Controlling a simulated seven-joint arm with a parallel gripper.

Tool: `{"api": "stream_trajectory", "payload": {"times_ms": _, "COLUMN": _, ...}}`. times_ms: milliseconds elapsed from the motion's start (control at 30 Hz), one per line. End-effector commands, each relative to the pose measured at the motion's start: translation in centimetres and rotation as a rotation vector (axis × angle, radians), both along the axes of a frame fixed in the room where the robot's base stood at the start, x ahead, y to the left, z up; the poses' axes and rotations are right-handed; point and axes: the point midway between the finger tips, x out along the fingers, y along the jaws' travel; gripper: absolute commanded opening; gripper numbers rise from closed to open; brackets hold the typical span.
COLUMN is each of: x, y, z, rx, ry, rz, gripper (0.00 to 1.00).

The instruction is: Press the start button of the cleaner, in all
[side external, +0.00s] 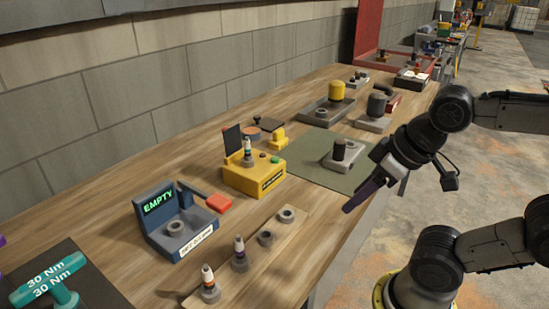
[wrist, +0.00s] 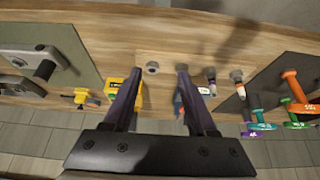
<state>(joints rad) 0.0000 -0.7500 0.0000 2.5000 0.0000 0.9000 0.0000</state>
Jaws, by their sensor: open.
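A blue device (side external: 178,230) reading "EMPTY" stands left of the box. A wooden rack (side external: 225,268) with two plugs and two bare sockets lies in front. A green mat (side external: 325,172) bears a grey block.

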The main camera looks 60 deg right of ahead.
Motion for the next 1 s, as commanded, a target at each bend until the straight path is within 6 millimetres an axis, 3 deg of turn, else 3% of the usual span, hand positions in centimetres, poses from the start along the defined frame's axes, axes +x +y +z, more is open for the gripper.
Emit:
{"api": "stream_trajectory", "payload": {"times_ms": 33, "x": 0.0, "y": 0.0, "z": 0.0, "rx": 0.0, "ry": 0.0, "rz": 0.0, "gripper": 0.47}}
{"api": "stream_trajectory", "payload": {"times_ms": 300, "x": 0.0, "y": 0.0, "z": 0.0, "rx": 0.0, "ry": 0.0, "rz": 0.0, "gripper": 0.0}}
{"api": "stream_trajectory", "payload": {"times_ms": 1000, "x": 0.0, "y": 0.0, "z": 0.0, "rx": 0.0, "ry": 0.0, "rz": 0.0, "gripper": 0.0}}
